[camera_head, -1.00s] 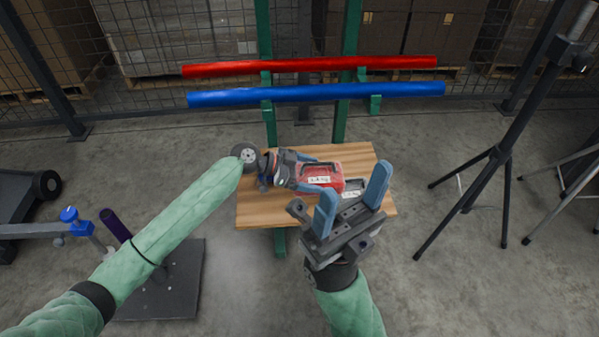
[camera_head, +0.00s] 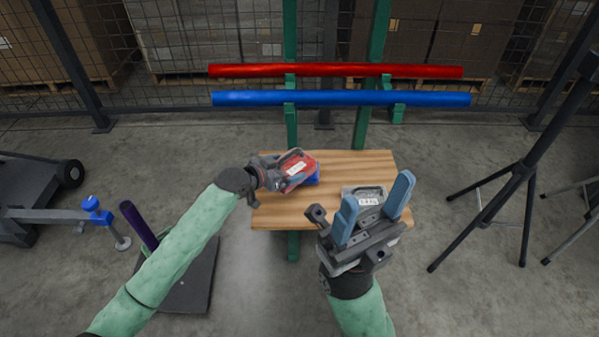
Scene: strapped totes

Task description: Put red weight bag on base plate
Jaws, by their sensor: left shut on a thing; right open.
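The red weight bag (camera_head: 297,170) with a white label is held by my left gripper (camera_head: 290,174) over the left part of the wooden table. The gripper is shut on it and hides part of it. I cannot tell whether the bag is clear of the table top. The dark base plate (camera_head: 203,275) lies on the floor at the lower left, and a purple post (camera_head: 138,225) stands by it. My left forearm covers part of the plate. My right gripper (camera_head: 376,208) is open and empty in front of the table's right part.
A grey labelled bag (camera_head: 350,192) lies on the wooden table (camera_head: 275,213) behind my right gripper. Red (camera_head: 330,70) and blue (camera_head: 340,98) bars run behind it on green posts. A black tripod (camera_head: 522,165) stands at right. A blue-knobbed clamp (camera_head: 95,208) is at left.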

